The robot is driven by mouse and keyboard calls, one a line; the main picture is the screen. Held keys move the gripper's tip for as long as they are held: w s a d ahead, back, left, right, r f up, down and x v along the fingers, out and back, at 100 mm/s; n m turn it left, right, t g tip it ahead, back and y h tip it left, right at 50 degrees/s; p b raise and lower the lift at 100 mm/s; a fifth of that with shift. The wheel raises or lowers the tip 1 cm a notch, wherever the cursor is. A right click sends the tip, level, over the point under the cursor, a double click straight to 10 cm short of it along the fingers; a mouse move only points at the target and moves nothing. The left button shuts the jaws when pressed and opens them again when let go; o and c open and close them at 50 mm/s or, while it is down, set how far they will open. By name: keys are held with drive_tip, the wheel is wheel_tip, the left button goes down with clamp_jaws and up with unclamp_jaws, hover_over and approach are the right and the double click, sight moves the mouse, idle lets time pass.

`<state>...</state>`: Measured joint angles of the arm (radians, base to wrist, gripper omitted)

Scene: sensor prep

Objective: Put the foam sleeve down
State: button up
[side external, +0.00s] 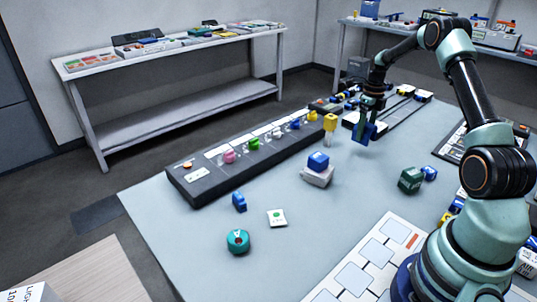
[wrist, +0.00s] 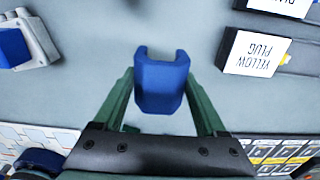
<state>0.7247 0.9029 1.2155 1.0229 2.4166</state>
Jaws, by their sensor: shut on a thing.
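The foam sleeve (wrist: 160,84) is a blue piece with a U-shaped notch at its far end. My gripper (side external: 368,118) is shut on it, and in the wrist view the green fingers press on its left and right sides. In the side external view the blue sleeve (side external: 363,133) hangs below the fingers, with a shadow on the table beneath it. It looks held a little above the table, though the exact gap is hard to tell.
A blue block on a white base (side external: 318,176) stands left of the sleeve. A yellow piece (side external: 330,123) is nearer it. A dark rack (side external: 200,190) with coloured plugs runs along the back left. A dark green block (side external: 410,180) stands to the right. Bare table (side external: 362,185) lies between.

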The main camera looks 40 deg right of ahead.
sight(361, 152)
drive_tip(key=shift+f, duration=2.3)
drive_tip(key=o, duration=1.2)
drive_tip(key=shift+f, duration=0.1)
drive_tip(key=shift+o, duration=0.2)
